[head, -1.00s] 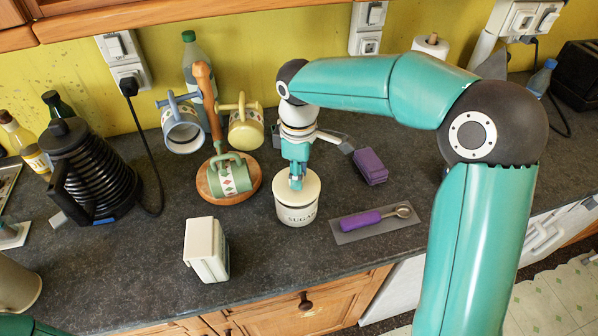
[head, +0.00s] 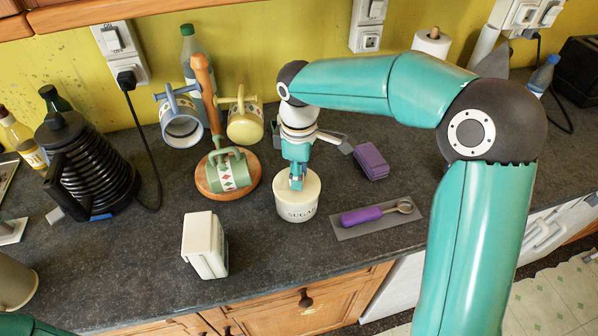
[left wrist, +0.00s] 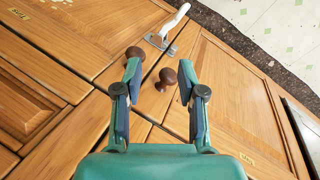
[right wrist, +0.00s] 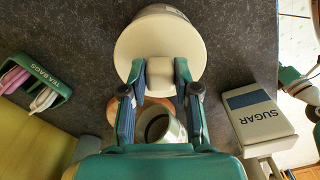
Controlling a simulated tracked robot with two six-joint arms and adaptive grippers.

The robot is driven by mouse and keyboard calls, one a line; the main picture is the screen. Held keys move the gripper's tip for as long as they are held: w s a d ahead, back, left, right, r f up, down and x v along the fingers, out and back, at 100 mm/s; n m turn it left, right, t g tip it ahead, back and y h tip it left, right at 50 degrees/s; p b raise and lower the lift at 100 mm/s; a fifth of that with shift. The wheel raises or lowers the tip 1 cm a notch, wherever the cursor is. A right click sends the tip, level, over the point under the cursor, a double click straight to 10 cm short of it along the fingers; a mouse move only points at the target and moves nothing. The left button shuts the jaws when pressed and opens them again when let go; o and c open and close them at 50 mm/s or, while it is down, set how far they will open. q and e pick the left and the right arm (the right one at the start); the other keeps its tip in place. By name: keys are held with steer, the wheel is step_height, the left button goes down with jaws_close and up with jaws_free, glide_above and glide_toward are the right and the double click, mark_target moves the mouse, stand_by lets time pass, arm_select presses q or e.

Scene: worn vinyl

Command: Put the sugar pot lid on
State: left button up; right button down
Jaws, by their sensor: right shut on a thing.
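The cream sugar pot (head: 298,213), marked SUGAR, stands upright on the dark worktop. Its round cream lid (head: 312,185) lies level over the mouth, with no clear gap in the head view; whether it is fully seated I cannot tell. My right gripper (head: 296,181) comes down from above and is shut on the lid's knob. In the right wrist view the lid (right wrist: 135,45) fills the upper middle, its knob between the fingertips (right wrist: 160,78), and hides most of the pot. My left gripper (left wrist: 159,66) is open and empty, in front of the wooden cupboard fronts.
Left of the pot stand a mug tree (head: 202,95) with mugs and a white box (head: 204,245). To the right lie a purple-handled scoop (head: 362,216) on a grey mat (head: 398,224) and a purple block (head: 371,161). A black ribbed jug (head: 85,165) stands far left.

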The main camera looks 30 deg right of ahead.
steer(key=c, duration=0.8)
jaws_free()
steer(key=shift+o, duration=0.2)
step_height(320, 180, up, 12)
